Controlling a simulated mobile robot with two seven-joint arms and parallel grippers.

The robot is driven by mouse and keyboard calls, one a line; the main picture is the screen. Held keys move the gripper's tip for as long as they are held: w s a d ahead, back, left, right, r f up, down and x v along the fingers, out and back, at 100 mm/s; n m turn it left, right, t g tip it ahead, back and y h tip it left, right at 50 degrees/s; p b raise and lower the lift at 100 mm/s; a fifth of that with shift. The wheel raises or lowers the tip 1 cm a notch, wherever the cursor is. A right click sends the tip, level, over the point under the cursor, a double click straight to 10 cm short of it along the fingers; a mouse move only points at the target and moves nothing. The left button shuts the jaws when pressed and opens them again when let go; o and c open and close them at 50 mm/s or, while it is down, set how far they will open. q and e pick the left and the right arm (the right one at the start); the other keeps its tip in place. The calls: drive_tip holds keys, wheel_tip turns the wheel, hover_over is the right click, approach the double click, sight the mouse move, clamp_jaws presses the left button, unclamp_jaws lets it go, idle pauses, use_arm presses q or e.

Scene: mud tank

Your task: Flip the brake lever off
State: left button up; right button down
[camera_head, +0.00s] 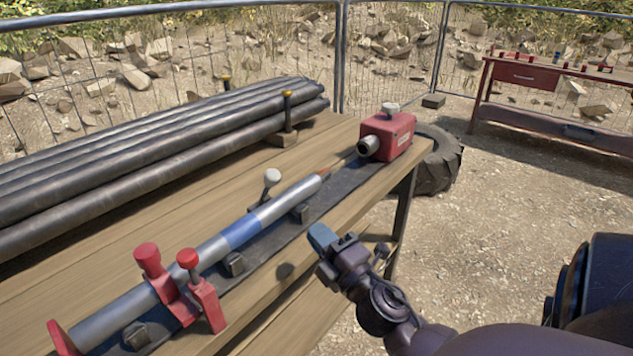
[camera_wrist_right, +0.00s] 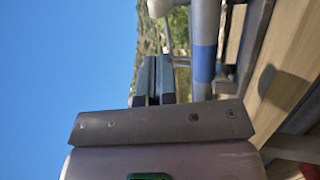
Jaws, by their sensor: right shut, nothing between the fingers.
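A lever with a pale grey knob (camera_head: 271,178) stands up beside the grey pipe with a blue band (camera_head: 240,233). Two red-knobbed parts, a thick one (camera_head: 148,262) and a slimmer one (camera_head: 188,260), stand on the red clamp at the near left. I cannot tell for sure which is the brake lever. My right gripper (camera_head: 322,238) is shut and empty, at the front edge of the bench, to the right of the pipe and apart from it. In the wrist view its fingers (camera_wrist_right: 152,80) are together, with the blue band (camera_wrist_right: 205,62) to their right. My left gripper is not in view.
The wooden bench (camera_head: 335,135) holds a stack of dark pipes (camera_head: 150,150) at the back and a red box (camera_head: 388,137) at its right end. A tyre (camera_head: 440,165) lies behind that end. Open gravel is on the right, before a red table (camera_head: 540,77).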

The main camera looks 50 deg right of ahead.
sight(275, 184)
drive_tip(key=p+x, duration=0.2)
drive_tip(key=x, duration=0.8)
drive_tip(key=shift+w+r, duration=0.25)
drive_tip(key=shift+w, duration=0.1)
drive_tip(key=shift+w+d+r, duration=0.1)
drive_tip(key=shift+w+r, duration=0.05)
drive_tip(key=shift+w, duration=0.55)
